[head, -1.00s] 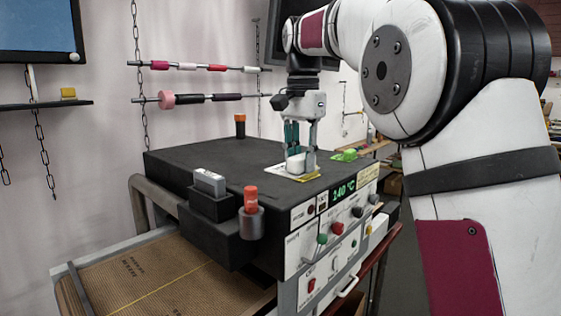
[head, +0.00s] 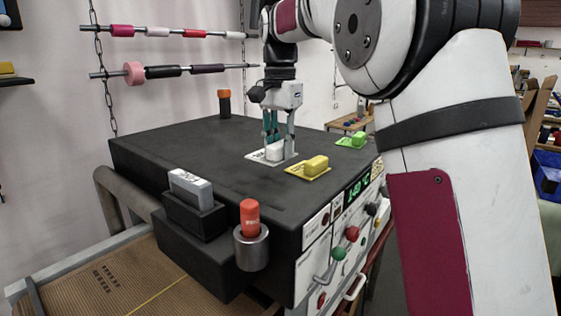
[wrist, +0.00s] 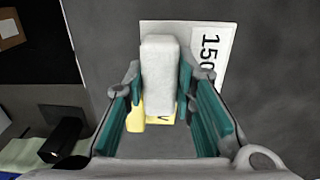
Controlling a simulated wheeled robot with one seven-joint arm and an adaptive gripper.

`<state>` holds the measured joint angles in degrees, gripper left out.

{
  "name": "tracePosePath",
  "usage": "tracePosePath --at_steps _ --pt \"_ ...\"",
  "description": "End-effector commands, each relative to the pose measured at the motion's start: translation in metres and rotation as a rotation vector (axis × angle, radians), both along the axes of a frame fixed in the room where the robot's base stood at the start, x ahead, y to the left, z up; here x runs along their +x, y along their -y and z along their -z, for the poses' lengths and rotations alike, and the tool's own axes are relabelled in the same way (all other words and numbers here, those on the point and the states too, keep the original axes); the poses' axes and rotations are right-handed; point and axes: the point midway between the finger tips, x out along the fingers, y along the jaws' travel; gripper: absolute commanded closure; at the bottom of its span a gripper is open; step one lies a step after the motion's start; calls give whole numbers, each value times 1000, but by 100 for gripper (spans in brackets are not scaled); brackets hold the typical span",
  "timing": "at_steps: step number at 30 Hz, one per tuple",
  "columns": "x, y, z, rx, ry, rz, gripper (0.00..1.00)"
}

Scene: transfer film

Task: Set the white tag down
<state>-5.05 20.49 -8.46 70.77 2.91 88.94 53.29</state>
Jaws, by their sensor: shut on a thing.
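The white tag is a flat white card marked "150" with a white block on it. It shows in the head view (head: 258,157) and, close up, in the wrist view (wrist: 212,40). My gripper (head: 277,146) points down over the black machine top (head: 210,165). Its teal-padded fingers are shut on the white block, one at each side, in the wrist view (wrist: 160,80). The card is level, at or just above the machine top; I cannot tell if it touches. The fingers hide part of the card.
A yellow tag (head: 316,164) lies right of the white one, and a green tag (head: 357,139) lies farther back right. An orange-capped black cylinder (head: 224,101) stands at the back. A grey block (head: 191,186) and a red cylinder (head: 250,216) sit in front holders. Left of the white tag is clear.

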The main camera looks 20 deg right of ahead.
Motion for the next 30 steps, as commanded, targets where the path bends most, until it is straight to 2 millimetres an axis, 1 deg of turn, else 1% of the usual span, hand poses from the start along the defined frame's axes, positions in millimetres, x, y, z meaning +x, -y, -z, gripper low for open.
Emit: tracePosePath --at_steps 1,7,12,14,16,26,27,29,30 --pt "-3 0 7 0 -4 0 98" --pt "-1 0 26 1 -3 -1 98" --pt "-2 0 48 0 -4 0 98" --pt "-1 0 54 0 -2 0 98" --pt "-1 0 57 0 -1 0 98" --pt "0 0 60 0 -1 0 98" --pt "0 0 60 0 -1 0 71" --pt "0 0 60 0 -1 0 58" --pt "0 0 60 0 -1 0 56"
